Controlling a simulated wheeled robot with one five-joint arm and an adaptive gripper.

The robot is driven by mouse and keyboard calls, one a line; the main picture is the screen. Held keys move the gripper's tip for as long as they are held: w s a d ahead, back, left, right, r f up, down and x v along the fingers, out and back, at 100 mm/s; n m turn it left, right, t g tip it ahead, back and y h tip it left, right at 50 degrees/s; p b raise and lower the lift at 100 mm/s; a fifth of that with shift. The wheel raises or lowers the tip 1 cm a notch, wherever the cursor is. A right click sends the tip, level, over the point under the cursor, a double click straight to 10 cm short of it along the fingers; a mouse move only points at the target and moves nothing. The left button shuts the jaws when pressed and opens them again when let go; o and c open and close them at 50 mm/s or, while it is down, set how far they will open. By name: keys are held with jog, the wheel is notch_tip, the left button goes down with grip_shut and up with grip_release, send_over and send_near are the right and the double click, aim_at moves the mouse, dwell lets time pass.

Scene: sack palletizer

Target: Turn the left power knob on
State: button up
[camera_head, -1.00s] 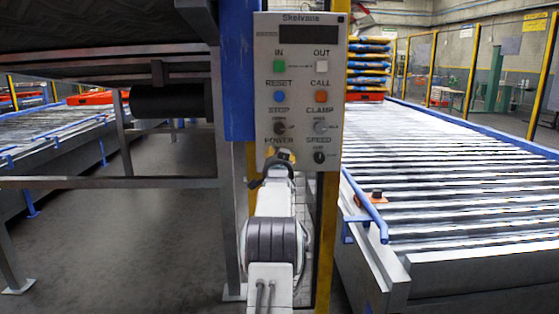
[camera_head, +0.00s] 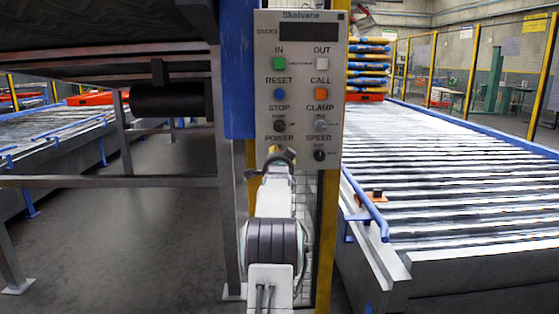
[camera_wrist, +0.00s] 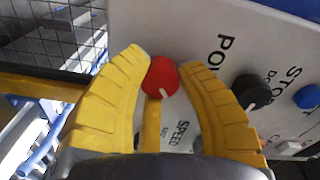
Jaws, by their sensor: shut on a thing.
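The left power knob is a red knob (camera_wrist: 160,77) with a white mark, on the light grey control panel (camera_wrist: 160,25), below the POWER label in the wrist view. Its white mark points down in that picture, toward the SPEED label's side. My gripper (camera_wrist: 165,70) has its two yellow fingers shut on this knob, one at each side. In the head view my gripper (camera_head: 279,152) is at the lower left of the control panel (camera_head: 299,70), under the POWER label, and hides the red knob.
A black knob (camera_wrist: 250,92) and a blue button (camera_wrist: 307,97) sit beside my right finger in the wrist view. The speed knob (camera_head: 319,155) is close to the right of my gripper. A roller conveyor (camera_head: 440,160) lies to the right, a metal frame (camera_head: 120,183) to the left.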

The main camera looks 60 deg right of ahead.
jog(key=shift+r+m, duration=0.15)
jog(key=shift+m, duration=0.35)
jog(key=o, duration=1.2)
jog(key=shift+v, duration=5.95)
